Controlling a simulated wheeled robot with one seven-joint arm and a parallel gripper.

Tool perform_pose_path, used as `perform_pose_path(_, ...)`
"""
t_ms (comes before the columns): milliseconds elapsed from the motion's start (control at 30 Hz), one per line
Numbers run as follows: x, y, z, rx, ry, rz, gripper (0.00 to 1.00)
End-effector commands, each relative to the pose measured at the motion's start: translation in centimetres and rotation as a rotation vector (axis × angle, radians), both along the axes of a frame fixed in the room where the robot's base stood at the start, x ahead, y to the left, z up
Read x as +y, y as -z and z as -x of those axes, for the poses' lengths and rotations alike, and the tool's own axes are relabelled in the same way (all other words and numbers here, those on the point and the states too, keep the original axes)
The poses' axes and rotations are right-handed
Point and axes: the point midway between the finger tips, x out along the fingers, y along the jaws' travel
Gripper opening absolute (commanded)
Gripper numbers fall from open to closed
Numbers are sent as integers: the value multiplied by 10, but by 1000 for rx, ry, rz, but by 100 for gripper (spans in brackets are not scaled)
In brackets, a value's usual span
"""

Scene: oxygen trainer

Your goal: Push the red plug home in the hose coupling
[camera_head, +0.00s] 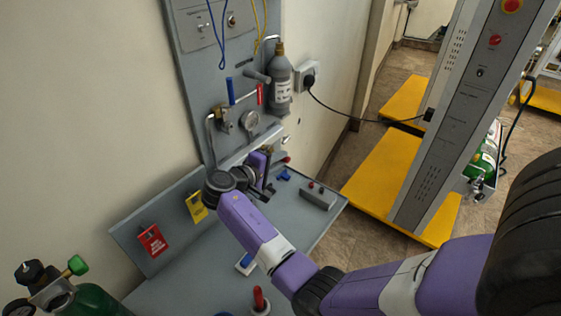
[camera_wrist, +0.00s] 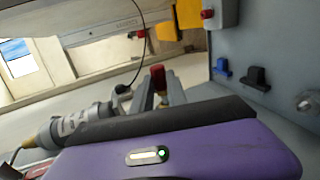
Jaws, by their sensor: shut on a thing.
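My gripper (camera_head: 273,162) is low beside the grey panel, over the back of the bench, and partly hidden by my own wrist in the head view. In the wrist view its two grey fingers (camera_wrist: 160,88) are shut on a red piece, which I take to be the red plug (camera_wrist: 158,75). A small spot of red also shows just beyond the gripper in the head view (camera_head: 286,159). I cannot make out the hose coupling for certain. A round metal fitting (camera_wrist: 307,103) shows at the right edge of the wrist view, but I cannot tell what it is.
A grey bottle (camera_head: 280,82), gauge (camera_head: 250,122) and pipes are on the panel above the gripper. Blue (camera_head: 285,175) and black clips and a grey box (camera_head: 318,197) lie to the right. A red-topped piece (camera_head: 260,300) stands at the bench front. The middle bench is partly clear.

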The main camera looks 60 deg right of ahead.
Motion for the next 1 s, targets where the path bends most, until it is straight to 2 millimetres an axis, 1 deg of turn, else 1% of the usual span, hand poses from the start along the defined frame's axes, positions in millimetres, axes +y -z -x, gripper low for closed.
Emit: perform_pose_path(1000, -4, 0, -19, -1, -1, 1, 0)
